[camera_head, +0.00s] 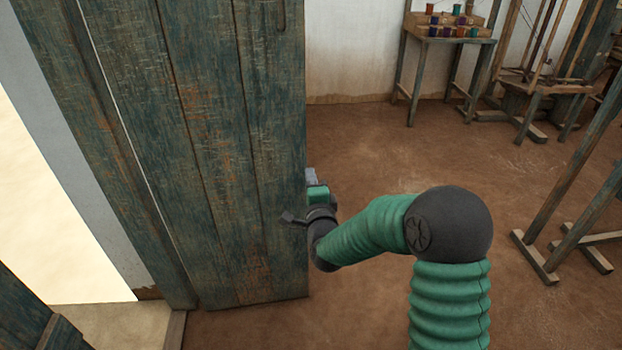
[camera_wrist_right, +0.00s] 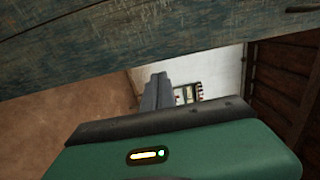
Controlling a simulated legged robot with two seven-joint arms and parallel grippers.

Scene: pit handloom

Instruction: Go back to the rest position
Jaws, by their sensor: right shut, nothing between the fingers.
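My right arm reaches from the lower right of the head view to the edge of a worn blue-green plank door (camera_head: 215,150). My right gripper (camera_head: 311,176) is beside the door's right edge, partly hidden by the door and the wrist. In the right wrist view, the gripper fingers (camera_wrist_right: 157,92) are together with nothing held. The door (camera_wrist_right: 150,40) crosses the top of that view, close to the gripper. I cannot tell whether the wrist touches the door. My left gripper is not in view.
A bright opening (camera_head: 45,190) lies left of the door. A small table (camera_head: 455,40) with colored spools stands by the back wall. Wooden loom frames (camera_head: 545,90) stand at the right. The brown earth floor (camera_head: 370,150) between is clear.

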